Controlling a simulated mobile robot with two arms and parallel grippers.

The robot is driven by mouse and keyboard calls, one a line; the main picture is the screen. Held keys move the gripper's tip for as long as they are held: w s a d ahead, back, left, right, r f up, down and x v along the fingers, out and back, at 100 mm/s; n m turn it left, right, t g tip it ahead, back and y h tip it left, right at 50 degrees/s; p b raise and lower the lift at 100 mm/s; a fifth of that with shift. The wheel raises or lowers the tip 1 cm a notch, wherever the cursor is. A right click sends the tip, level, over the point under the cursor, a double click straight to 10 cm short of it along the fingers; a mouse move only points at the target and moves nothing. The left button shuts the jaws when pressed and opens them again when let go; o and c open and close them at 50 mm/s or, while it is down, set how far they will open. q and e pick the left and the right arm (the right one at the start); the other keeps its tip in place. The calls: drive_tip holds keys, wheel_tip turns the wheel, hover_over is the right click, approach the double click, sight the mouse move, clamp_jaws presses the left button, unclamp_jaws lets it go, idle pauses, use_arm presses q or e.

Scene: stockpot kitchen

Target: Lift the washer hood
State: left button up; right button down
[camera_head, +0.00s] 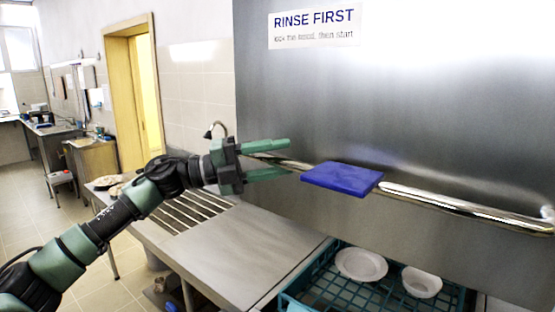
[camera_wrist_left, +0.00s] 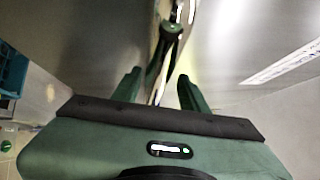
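The washer hood (camera_head: 420,110) is a large brushed steel panel filling the right of the head view; its lower edge is down, close above the counter. A shiny bar handle (camera_head: 450,205) runs across its front, with a flat blue pad (camera_head: 342,178) on it. My left gripper (camera_head: 289,158) is open at the left part of the bar, one finger above and one below in the picture. The bar appears between the fingers, which do not look closed on it. In the left wrist view, the open fingers (camera_wrist_left: 160,88) point toward the bar. My right gripper is not in view.
A teal dish rack (camera_head: 310,290) with a white plate (camera_head: 361,264) and a bowl (camera_head: 421,282) stands below the hood. A steel counter (camera_head: 225,245) with a slatted part lies to the left. A tap (camera_head: 214,128) rises behind my left wrist. A sign (camera_head: 314,25) reads "RINSE FIRST".

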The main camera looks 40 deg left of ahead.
use_arm(q)
drive_tip(key=shift+f, duration=0.1)
drive_tip(key=shift+s+a+f+b, duration=0.1)
drive_tip(key=shift+a+b, duration=0.05)
drive_tip(key=shift+b, duration=0.15)
drive_tip(key=b+v, duration=0.5)
drive_tip(key=v, duration=0.1)
drive_tip(key=shift+s+a+b, duration=0.2)
drive_tip(key=shift+b, duration=0.15)
drive_tip(key=shift+s+a, duration=0.35)
